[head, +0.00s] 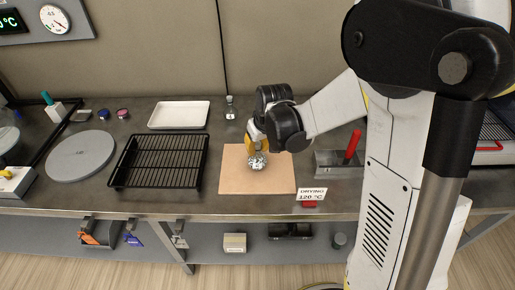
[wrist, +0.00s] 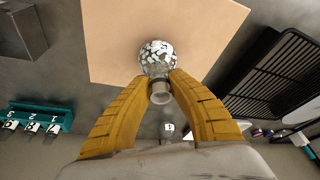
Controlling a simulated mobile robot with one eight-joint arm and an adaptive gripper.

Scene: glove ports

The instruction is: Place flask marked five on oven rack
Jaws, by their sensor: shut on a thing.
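My gripper (head: 256,145) is shut on the neck of a round glass flask (head: 258,161) with white, patchy contents, over the tan board. The wrist view shows the same flask (wrist: 157,55) between the yellow fingers (wrist: 161,80). No number can be read on it, and I cannot tell whether it touches the board. A black wire rack (head: 160,161) lies on the bench left of the board; it also shows in the wrist view (wrist: 272,72).
The tan board (head: 235,182) lies under the flask. A white tray (head: 180,115) is behind the wire rack and a grey disc (head: 81,157) left of it. A "DRYING 120 °C" sign (head: 311,194) stands at the front edge. A teal holder (wrist: 42,115) carries several numbered flasks.

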